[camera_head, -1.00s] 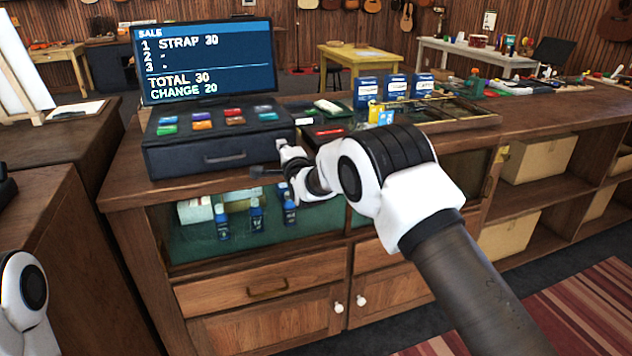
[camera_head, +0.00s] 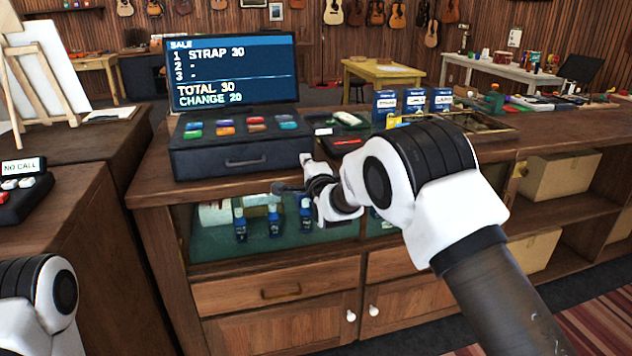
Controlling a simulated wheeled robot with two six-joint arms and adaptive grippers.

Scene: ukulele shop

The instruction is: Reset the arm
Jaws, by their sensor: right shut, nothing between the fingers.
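My right arm (camera_head: 465,215), white and black with a dark forearm, reaches in from the lower right.
A screen (camera_head: 233,72) reading STRAP 30, TOTAL 30, CHANGE 20 stands behind the register. Blue boxes (camera_head: 413,102) and a tray (camera_head: 480,124) are on the counter. Blue bottles (camera_head: 273,224) stand on the shelf below. A NO CALL device (camera_head: 22,190) sits at left.

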